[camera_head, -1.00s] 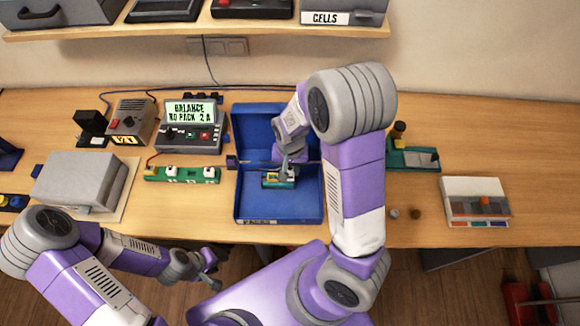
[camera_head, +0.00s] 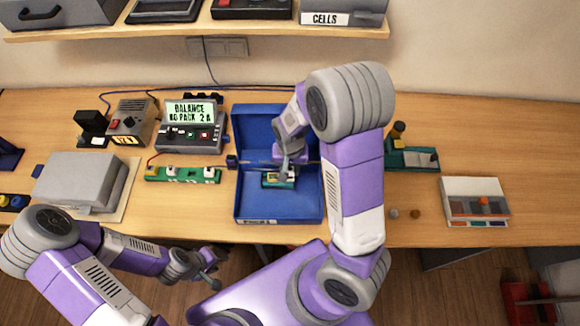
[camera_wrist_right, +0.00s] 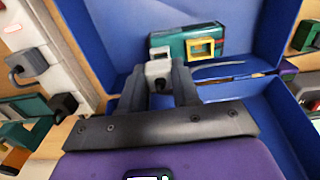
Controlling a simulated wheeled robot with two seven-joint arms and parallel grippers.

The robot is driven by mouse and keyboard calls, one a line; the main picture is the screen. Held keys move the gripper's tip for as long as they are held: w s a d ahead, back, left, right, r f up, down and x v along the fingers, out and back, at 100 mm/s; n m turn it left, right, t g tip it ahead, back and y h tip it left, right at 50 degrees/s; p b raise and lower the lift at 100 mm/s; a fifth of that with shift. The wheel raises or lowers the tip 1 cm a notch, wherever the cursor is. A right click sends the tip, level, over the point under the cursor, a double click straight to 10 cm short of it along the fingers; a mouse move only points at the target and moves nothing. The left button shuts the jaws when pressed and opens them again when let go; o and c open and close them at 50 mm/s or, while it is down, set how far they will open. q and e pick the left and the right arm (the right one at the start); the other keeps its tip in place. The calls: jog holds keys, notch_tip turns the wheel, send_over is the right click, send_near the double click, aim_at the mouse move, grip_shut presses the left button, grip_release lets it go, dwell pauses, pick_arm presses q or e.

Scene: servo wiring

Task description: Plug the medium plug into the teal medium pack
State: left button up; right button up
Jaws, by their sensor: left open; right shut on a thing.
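The teal pack (camera_head: 271,182) lies in the blue tray (camera_head: 280,208). In the right wrist view the teal pack (camera_wrist_right: 222,33) has a yellow frame on its face. My right gripper (camera_head: 286,174) is over the pack's right part in the head view. In the right wrist view, my right gripper (camera_wrist_right: 160,82) is shut on a light grey plug (camera_wrist_right: 158,67), close in front of the pack's left end. I cannot tell whether the plug is seated in it. My left gripper (camera_head: 213,283) is open and empty, in front of the table's front edge.
The blue tray's walls surround the pack. A green strip with white plugs (camera_head: 182,174) lies left of the tray. The balance charger (camera_head: 190,127) stands behind it. A green board (camera_head: 413,159) and a white box (camera_head: 474,201) are to the right.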

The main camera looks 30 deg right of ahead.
aim_at(290, 169)
jog(key=shift+f+b, duration=1.05)
jog(key=shift+f, duration=0.35)
jog(key=o, duration=1.1)
notch_tip(290, 169, up, 8)
jog(key=shift+f+p, duration=0.15)
jog(key=shift+p, duration=0.65)
